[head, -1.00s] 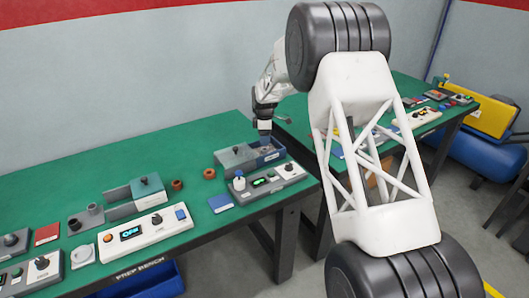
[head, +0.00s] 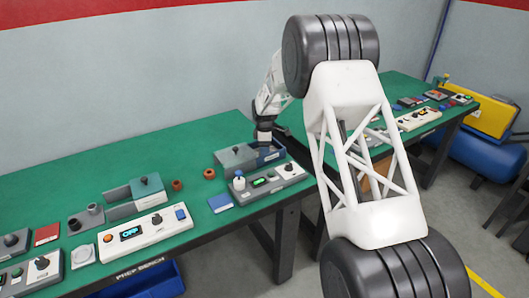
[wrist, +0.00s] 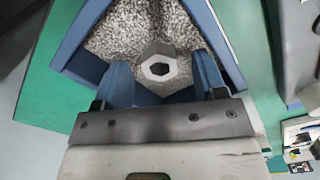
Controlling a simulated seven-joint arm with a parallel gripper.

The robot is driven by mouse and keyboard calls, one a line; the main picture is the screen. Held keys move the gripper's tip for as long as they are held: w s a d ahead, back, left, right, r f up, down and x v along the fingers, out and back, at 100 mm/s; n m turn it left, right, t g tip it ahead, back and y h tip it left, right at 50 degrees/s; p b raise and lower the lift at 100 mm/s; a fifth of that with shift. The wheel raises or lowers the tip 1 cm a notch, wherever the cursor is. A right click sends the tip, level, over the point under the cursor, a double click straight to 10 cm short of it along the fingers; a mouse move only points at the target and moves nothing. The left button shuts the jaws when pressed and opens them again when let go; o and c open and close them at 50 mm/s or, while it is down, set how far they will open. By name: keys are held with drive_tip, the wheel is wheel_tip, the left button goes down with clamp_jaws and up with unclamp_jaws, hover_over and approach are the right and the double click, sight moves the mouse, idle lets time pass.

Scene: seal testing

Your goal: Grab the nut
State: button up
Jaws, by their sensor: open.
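The nut (wrist: 145,66) is a light grey hexagon with a dark hexagonal hole. In the wrist view it lies on grey granules (wrist: 110,35) inside a blue-walled bin (wrist: 213,28). My gripper (wrist: 164,76) is open, with one blue finger to the left of the nut and one to the right, and visible gaps on both sides. Whether the fingertips are level with the nut is hard to tell. In the head view my gripper (head: 264,140) is at the blue bin (head: 272,153) on the green bench, and the nut is hidden.
A grey box (head: 236,157) adjoins the bin on the left. A control panel (head: 270,182) with a green display stands in front. Two brown rings, one here (head: 209,173), and a blue pad (head: 221,203) lie to the left. The bench behind is clear.

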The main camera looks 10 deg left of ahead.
drive_tip(key=shift+f, duration=0.4)
drive_tip(key=c, duration=1.1)
drive_tip(key=shift+r, duration=0.15)
drive_tip(key=shift+r, duration=1.5)
drive_tip(key=shift+s+d+r, duration=0.1)
drive_tip(key=shift+s+r, duration=0.05)
drive_tip(key=shift+s, duration=0.15)
drive_tip(key=s+d, duration=0.2)
drive_tip(key=s, duration=0.2)
drive_tip(key=s+d+r, duration=0.1)
drive_tip(key=s+d, duration=0.1)
drive_tip(key=s, duration=0.3)
drive_tip(key=s+d, duration=0.2)
drive_tip(key=s, duration=0.3)
drive_tip(key=shift+d+r, duration=0.2)
